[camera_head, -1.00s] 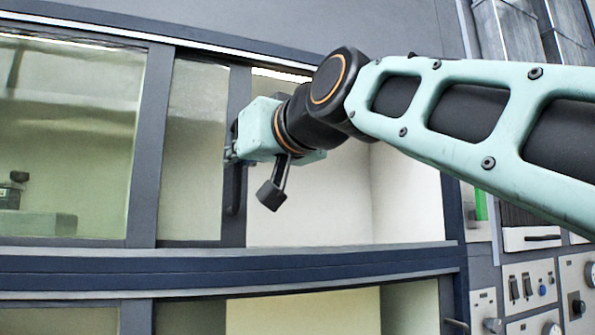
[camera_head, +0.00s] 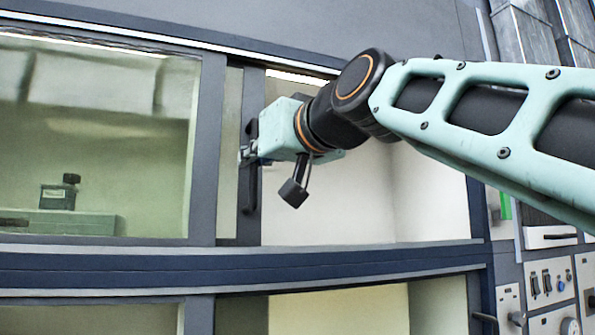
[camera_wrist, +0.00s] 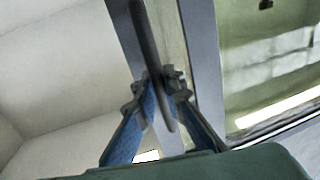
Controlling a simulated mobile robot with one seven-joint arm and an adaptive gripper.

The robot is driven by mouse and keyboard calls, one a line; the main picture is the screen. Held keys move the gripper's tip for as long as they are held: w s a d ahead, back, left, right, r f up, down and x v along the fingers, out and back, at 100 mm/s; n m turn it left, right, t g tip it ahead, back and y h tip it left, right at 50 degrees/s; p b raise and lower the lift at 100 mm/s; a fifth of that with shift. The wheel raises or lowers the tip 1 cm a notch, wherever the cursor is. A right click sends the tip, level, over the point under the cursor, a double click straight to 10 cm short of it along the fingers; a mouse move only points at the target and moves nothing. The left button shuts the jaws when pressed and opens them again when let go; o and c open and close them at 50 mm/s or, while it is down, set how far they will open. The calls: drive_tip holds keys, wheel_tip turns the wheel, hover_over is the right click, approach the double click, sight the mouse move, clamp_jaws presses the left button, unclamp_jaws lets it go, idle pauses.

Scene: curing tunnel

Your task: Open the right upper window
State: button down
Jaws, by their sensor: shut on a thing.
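The right upper window (camera_head: 233,120) is a sliding pane with a dark frame. It stands to the left, mostly behind the left upper window (camera_head: 130,180), with only a narrow strip of glass showing. A wide opening lies to the right of its frame. Its dark upright bar handle (camera_head: 250,200) also shows in the wrist view (camera_wrist: 147,40). My gripper (camera_head: 247,154) is shut on this handle, reaching in from the right. In the wrist view its blue fingers (camera_wrist: 160,85) close around the bar from both sides.
The open bay (camera_head: 340,210) shows pale inner walls. Behind the left glass stands a small dark device (camera_head: 58,195) on a green box. A dark blue rail (camera_head: 230,270) runs below the windows. A control panel (camera_head: 550,285) is at lower right.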

drive_tip(key=shift+a, duration=0.1)
idle(0.4)
drive_tip(key=c, duration=2)
unclamp_jaws()
drive_tip(key=shift+s, duration=0.1)
drive_tip(key=v, duration=1.2)
